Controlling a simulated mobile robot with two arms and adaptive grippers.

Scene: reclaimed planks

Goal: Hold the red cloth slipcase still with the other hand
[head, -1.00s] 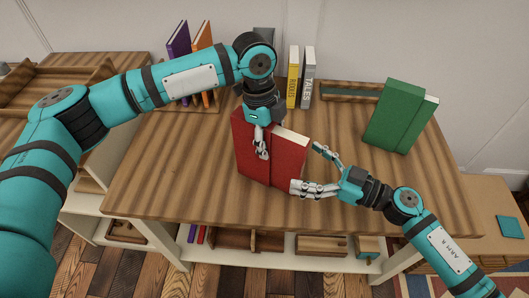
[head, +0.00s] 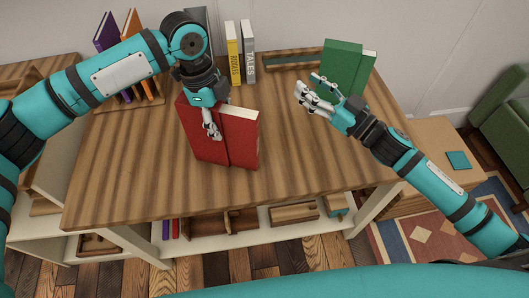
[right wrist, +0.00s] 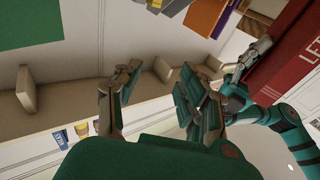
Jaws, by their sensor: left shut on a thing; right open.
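The red cloth slipcase (head: 202,145) stands upright on the plank table. A red book (head: 243,140) with pale page edges sticks out of its right side. My left gripper (head: 212,130) is shut on the slipcase from above, with fingers down its front face. My right gripper (head: 309,88) is open and empty, apart from the book and to its right. In the right wrist view its spread fingers (right wrist: 158,88) hold nothing, and lettered red cover (right wrist: 285,75) shows at upper right. The slipcase's far side is hidden.
A green slipcase with a book (head: 342,66) stands behind my right gripper. A yellow book (head: 233,53) and a grey book (head: 248,52) stand at the back, with purple and orange books (head: 106,32) at back left. The table's front and right are clear.

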